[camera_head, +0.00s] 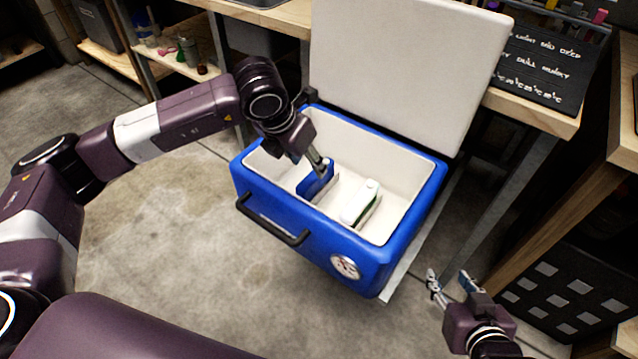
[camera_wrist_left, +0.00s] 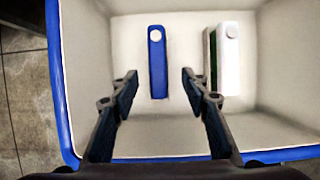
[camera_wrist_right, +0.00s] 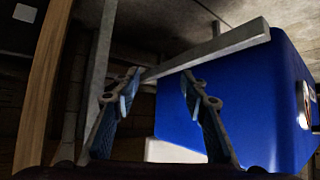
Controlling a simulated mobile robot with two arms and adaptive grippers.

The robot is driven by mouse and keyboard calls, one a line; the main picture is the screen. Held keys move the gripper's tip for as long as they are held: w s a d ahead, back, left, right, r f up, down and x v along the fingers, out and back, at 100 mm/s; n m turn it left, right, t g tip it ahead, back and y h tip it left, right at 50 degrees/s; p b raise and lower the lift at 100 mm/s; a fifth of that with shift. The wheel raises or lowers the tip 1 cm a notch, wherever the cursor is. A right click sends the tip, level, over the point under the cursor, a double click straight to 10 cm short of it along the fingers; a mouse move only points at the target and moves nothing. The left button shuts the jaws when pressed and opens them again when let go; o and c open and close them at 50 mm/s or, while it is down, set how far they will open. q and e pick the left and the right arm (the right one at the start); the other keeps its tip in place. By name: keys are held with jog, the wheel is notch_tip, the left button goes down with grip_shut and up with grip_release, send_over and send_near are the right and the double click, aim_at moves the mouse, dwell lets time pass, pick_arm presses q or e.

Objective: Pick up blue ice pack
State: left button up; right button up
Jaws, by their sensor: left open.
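The blue ice pack (camera_head: 314,181) stands on edge inside the open blue cooler (camera_head: 290,239). In the left wrist view the ice pack (camera_wrist_left: 158,62) is a narrow blue bar with a white round cap, apart from the cooler walls. My left gripper (camera_head: 322,168) reaches down into the cooler over it. In the left wrist view my left gripper (camera_wrist_left: 156,82) is open, with one finger on each side of the ice pack and visible gaps. My right gripper (camera_head: 452,283) is open and empty, low outside the cooler to the right; it also shows in the right wrist view (camera_wrist_right: 160,82).
A white and green ice pack (camera_head: 361,203) stands in the cooler to the right of the blue one. The raised white lid (camera_head: 405,65) is behind. A workbench (camera_head: 535,113) and metal frame bound the right side. Floor at left is clear.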

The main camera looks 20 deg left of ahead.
aim_at(314, 174)
pick_arm(q)
jog(key=x, duration=0.3)
jog(key=shift+w+a+b, duration=0.1)
jog(key=shift+a+b, duration=0.05)
jog(key=shift+b, duration=0.2)
jog(key=shift+w+f, duration=0.25)
jog(key=shift+f, duration=0.35)
jog(key=b+x, duration=0.1)
jog(key=x, duration=0.3)
jog(key=shift+w+f+b, duration=0.15)
jog(key=shift+f+b, duration=0.05)
jog(key=shift+b, duration=0.15)
pick_arm(e)
jog(key=w+a+r+t+y, duration=0.1)
jog(key=w+r+t, duration=0.2)
jog(key=r, duration=0.3)
jog(key=w+a+r+t, duration=0.1)
jog(key=w+r+t, duration=0.1)
jog(key=r, duration=0.5)
jog(key=shift+w+a+t+y, duration=0.4)
jog(key=shift+t, duration=0.4)
pick_arm(q)
jog(key=shift+f, duration=0.15)
pick_arm(e)
jog(key=shift+w+a+r+t, duration=0.15)
jog(key=shift+r+t, duration=0.15)
jog(key=shift+r, duration=0.45)
jog(key=shift+r, duration=0.2)
